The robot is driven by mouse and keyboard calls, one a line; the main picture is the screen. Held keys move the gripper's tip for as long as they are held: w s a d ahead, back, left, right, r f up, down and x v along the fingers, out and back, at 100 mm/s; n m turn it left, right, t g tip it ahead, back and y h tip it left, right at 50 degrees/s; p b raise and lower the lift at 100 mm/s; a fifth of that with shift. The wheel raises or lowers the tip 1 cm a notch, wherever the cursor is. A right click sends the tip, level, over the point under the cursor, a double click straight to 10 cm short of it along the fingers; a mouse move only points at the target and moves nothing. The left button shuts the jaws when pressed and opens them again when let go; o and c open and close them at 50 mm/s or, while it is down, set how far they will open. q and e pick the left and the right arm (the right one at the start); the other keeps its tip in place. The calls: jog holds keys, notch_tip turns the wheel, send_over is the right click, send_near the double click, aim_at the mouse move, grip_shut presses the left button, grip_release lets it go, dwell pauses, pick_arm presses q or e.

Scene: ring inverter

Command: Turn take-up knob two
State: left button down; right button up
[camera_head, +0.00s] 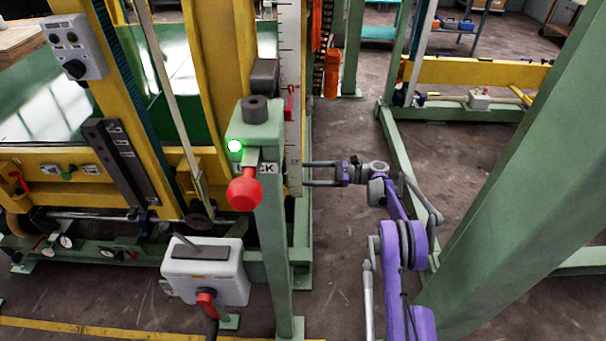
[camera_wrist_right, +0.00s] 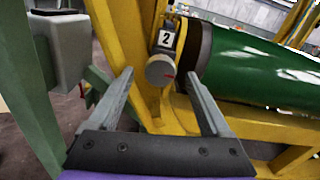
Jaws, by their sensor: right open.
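In the right wrist view, take-up knob two (camera_wrist_right: 159,70) is a round grey knob with a small red mark at its right edge. A white plate with the number 2 (camera_wrist_right: 166,40) sits just above it on a yellow bracket. My right gripper (camera_wrist_right: 160,80) is open, with the knob showing between its fingertips and nothing held. I cannot tell how far the tips are from the knob. In the head view my right gripper (camera_head: 308,173) points left, its tips close to the green post. The knob is not visible in the head view. My left gripper is not in view.
A green post (camera_head: 272,230) with a red knob (camera_head: 244,192) and a lit green lamp (camera_head: 235,146) stands left of my right gripper. A grey box (camera_head: 205,270) is beside it. A green roll (camera_wrist_right: 255,65) lies right of knob two. A large green beam (camera_head: 520,150) rises at right.

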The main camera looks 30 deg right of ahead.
aim_at(298, 173)
jog(key=shift+x, duration=1.35)
grip_shut()
